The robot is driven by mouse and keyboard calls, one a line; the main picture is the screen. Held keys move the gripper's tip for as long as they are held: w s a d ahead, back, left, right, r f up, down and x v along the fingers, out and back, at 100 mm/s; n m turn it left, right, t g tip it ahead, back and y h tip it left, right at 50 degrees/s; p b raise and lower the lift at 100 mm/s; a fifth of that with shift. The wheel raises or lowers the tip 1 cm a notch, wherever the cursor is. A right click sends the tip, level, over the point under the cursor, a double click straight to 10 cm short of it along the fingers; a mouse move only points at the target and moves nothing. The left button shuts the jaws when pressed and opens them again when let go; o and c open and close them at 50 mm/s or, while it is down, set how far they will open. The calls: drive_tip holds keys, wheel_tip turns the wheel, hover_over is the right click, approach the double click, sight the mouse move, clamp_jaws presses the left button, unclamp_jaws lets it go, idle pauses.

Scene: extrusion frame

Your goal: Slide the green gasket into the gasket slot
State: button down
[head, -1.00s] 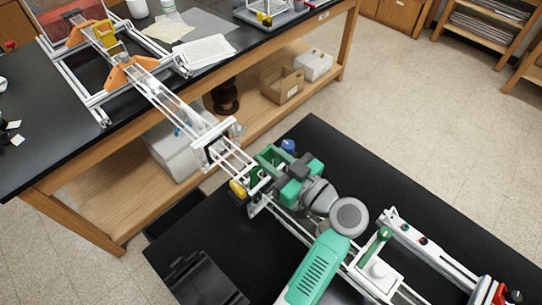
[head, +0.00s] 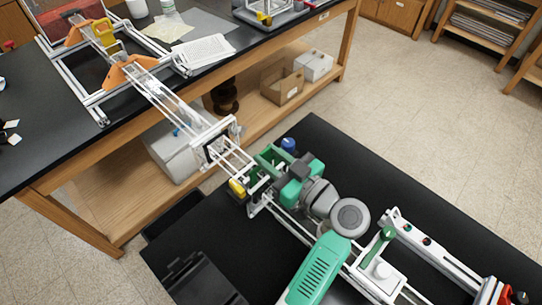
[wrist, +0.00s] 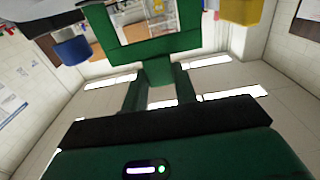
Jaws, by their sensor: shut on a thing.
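The green gasket (wrist: 155,49) is a square frame with a window and a short stem. The stem sits between the fingers of my gripper (wrist: 158,86), which is shut on it. In the head view the gasket (head: 271,158) is held upright just ahead of my gripper (head: 281,171), near white rails that run between the two benches. A white upright frame with a dark opening (head: 214,146) stands on the rails to the left of the gasket, apart from it. I cannot tell which part is the gasket slot.
A yellow part (head: 237,187) and a blue part (head: 289,144) lie close to the gasket on either side. A white fixture with a green handle (head: 383,241) stands on the near black bench.

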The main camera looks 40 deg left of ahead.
drive_tip(key=shift+f+b, duration=1.35)
drive_tip(key=shift+b, duration=0.05)
